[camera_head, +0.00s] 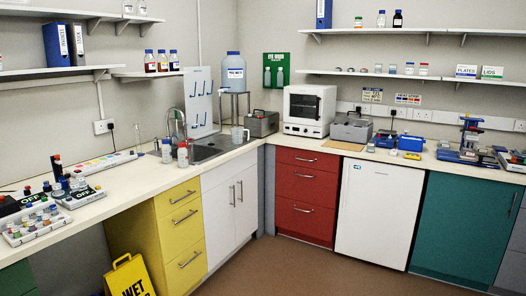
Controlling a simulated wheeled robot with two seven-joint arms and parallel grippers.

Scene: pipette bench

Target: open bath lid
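Two grey lidded boxes stand on the bench, and I cannot tell for sure which is the bath. One grey box (262,124) stands in the corner right of the sink, with a dark top that looks shut. The other grey box (351,128) stands right of the white oven, above the white under-bench unit, and its top also looks closed, with a dark handle-like shape on it. Neither of my grippers shows in this view.
A white oven (309,110) stands between the two boxes. A blue box (384,139) and small items lie to the right. The sink (216,147) is on the left, and a yellow wet-floor sign (129,277) stands on the floor. The floor (285,272) before the cabinets is clear.

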